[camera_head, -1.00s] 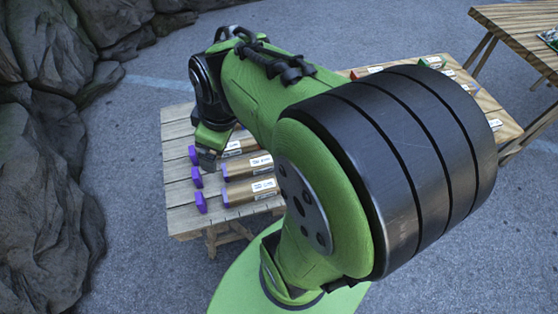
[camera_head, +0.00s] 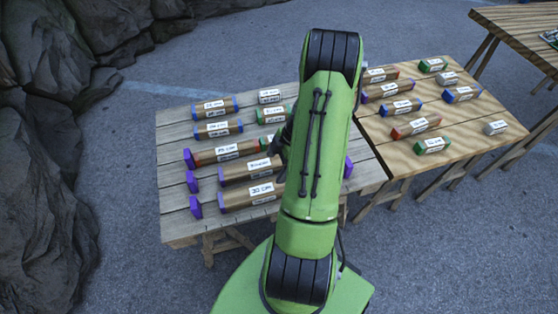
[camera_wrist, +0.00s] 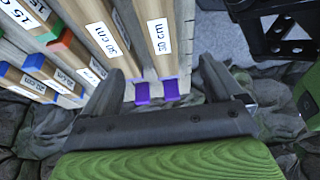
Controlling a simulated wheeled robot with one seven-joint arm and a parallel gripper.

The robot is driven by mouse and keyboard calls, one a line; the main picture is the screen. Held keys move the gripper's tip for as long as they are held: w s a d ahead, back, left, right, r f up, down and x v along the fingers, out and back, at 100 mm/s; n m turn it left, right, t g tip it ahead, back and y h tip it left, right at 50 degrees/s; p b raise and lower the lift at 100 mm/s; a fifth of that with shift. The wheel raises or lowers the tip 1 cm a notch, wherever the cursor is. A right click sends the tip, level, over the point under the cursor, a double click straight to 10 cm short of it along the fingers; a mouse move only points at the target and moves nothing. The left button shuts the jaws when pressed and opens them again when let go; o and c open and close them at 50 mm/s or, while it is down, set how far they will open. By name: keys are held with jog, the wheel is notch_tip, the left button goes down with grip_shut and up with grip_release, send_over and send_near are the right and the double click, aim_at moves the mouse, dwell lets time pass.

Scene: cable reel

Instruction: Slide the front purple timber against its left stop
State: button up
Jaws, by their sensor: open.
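The front purple timber (camera_head: 252,195) is a brown bar labelled 30 cm with a purple left end, lying on the grey plank table. Its left stop, a purple block (camera_head: 196,207), stands apart from that end with a gap of bare table between. In the wrist view my gripper (camera_wrist: 162,85) is open, its two dark fingers spread on either side of the line of the 30 cm timber (camera_wrist: 157,45).
A further purple block (camera_head: 348,168) shows right of my arm. A second table (camera_head: 460,120) with more timbers adjoins at right. Rocks (camera_head: 45,170) rise at left.

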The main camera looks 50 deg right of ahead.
aim_at(262, 189)
jog(key=b+x, duration=0.3)
jog(key=x, duration=1.1)
jog(key=shift+a+f, duration=0.15)
jog(key=shift+f, duration=0.2)
